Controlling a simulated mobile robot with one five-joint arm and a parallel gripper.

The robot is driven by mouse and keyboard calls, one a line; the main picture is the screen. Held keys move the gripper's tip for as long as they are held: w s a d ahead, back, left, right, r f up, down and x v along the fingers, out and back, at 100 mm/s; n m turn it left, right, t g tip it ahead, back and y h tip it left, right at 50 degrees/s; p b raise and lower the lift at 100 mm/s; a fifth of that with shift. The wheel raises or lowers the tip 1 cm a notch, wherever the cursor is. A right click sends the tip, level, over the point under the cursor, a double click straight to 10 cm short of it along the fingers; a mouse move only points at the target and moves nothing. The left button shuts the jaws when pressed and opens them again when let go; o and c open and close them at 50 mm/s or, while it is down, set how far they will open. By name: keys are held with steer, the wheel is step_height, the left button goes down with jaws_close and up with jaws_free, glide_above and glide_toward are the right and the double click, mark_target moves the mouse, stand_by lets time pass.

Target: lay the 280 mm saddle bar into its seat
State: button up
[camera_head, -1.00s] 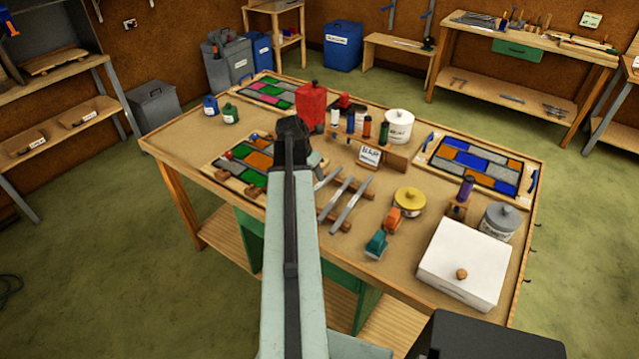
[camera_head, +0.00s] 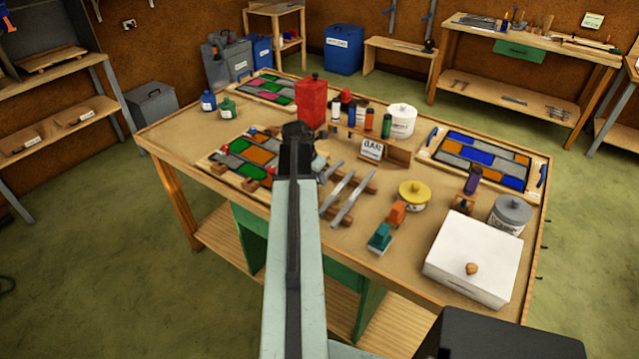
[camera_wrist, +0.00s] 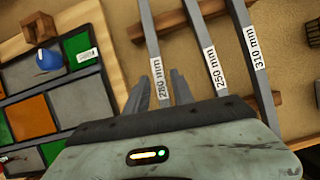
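The 280 mm saddle bar (camera_wrist: 150,38) is a grey bar with a white label, the leftmost of three on wooden rests. In the head view its end (camera_head: 333,170) shows beside my arm. My gripper (camera_wrist: 160,74) is open, with one finger to each side of the labelled part of this bar in the wrist view. Whether the fingers reach down to the bar's height, or touch it, I cannot tell. The leaded panel (camera_wrist: 30,110) with green, orange and grey panes lies to the left. Wooden blocks (camera_wrist: 38,28) stand at its edge; the seat itself is not clear.
The 250 mm bar (camera_wrist: 204,50) and 310 mm bar (camera_wrist: 245,30) lie close to the right on the same rests (camera_wrist: 200,10). A red container (camera_head: 312,100) stands behind my gripper. Orange and teal tools (camera_head: 381,238) and a yellow-lidded tin (camera_head: 413,194) stand further right.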

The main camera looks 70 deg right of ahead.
jaws_close()
stand_by(1.2)
